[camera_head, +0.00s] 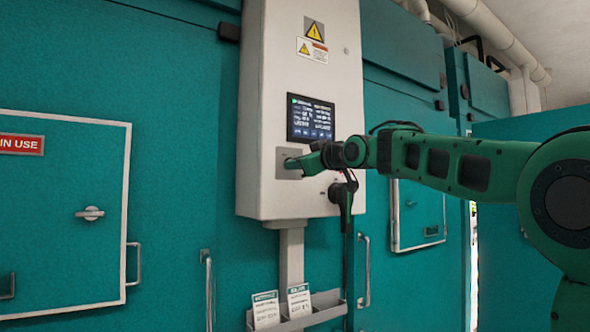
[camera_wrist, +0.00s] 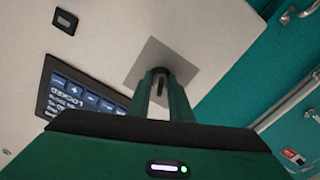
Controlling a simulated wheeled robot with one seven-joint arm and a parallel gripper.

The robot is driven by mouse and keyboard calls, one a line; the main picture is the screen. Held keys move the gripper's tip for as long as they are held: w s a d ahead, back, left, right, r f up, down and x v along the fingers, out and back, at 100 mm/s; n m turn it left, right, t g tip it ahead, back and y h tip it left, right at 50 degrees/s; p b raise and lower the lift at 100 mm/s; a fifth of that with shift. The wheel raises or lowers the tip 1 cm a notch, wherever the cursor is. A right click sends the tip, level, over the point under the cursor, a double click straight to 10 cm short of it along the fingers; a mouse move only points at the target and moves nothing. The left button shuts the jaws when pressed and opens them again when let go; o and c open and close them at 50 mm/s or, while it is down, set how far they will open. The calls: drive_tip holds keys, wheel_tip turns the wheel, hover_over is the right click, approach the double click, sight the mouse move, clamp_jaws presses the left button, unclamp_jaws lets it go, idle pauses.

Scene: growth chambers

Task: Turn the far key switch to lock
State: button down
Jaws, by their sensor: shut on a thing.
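A key switch sits on a square grey metal plate (camera_head: 281,171) on the front of the pale control box (camera_head: 262,110). The plate also shows in the wrist view (camera_wrist: 143,68). My gripper (camera_head: 292,163) reaches in from the right and meets the plate. In the wrist view, my gripper's two fingers (camera_wrist: 160,78) are closed around the small dark key part (camera_wrist: 160,86) at the plate's middle. The fingers hide most of it, so its exact angle is hard to tell. No second key switch can be made out.
A dark screen (camera_head: 310,118) is just above the plate; its upside-down text in the wrist view (camera_wrist: 82,95) appears to include "LOCKED". Teal chamber walls stand on both sides. A leaflet rack (camera_head: 326,312) is below the box. A door handle (camera_head: 364,270) stands to the right.

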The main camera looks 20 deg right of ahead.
drive_tip(key=shift+d+f+n, duration=0.1)
drive_tip(key=shift+f+n, duration=0.1)
drive_tip(key=shift+n, duration=0.4)
drive_tip(key=c, duration=1.9)
unclamp_jaws()
drive_tip(key=shift+r, duration=0.1)
drive_tip(key=shift+c, duration=0.2)
drive_tip(key=v, duration=1)
drive_tip(key=shift+s, duration=0.25)
drive_tip(key=shift+d, duration=0.1)
